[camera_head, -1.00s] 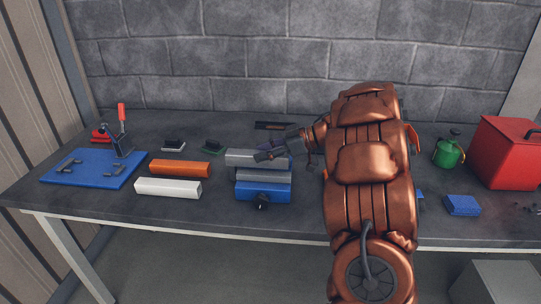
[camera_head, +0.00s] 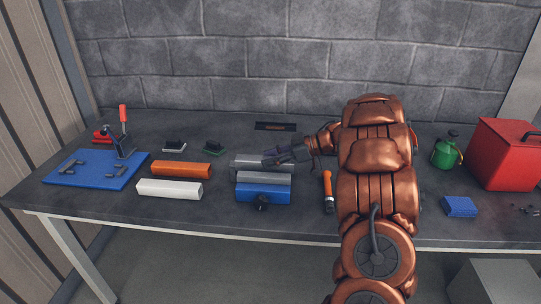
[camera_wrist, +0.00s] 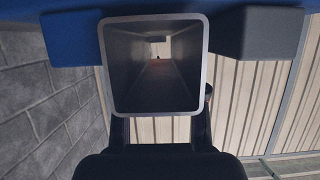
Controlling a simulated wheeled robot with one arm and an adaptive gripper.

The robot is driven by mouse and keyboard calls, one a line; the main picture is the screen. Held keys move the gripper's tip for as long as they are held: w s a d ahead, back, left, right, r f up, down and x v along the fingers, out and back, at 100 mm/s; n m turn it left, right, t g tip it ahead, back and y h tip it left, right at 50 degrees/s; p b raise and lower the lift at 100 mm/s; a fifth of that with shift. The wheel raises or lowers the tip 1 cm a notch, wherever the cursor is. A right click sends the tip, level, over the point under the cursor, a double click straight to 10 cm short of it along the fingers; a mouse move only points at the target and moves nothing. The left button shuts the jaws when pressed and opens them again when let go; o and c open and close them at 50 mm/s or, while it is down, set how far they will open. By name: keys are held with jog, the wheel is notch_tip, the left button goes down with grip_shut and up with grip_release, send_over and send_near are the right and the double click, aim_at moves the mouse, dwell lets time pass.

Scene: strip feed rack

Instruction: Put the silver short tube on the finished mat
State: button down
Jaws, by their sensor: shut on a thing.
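The silver short tube (camera_head: 246,162) is a grey square hollow bar lying level, just behind the blue vise in the head view. My gripper (camera_head: 270,160) reaches it from the right and is shut on it. In the wrist view the open end of the tube (camera_wrist: 122,70) faces the camera, and I see through it to the pale wall. My gripper's dark fingers (camera_wrist: 160,132) show below the tube. I cannot tell whether the tube touches anything beneath it. No mat is clearly marked as finished; a dark flat piece with a reddish label (camera_head: 274,126) lies at the back.
The blue vise (camera_head: 262,194) has a grey bar along its top. An orange bar (camera_head: 180,169) and a white bar (camera_head: 170,190) lie left. A blue plate (camera_head: 75,180) with a clamp is far left.

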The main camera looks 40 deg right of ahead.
jog(key=shift+f, duration=0.2)
jog(key=c, duration=0.7)
grip_release()
jog(key=shift+o, duration=0.2)
jog(key=shift+f+b, duration=0.25)
jog(key=shift+b, duration=0.55)
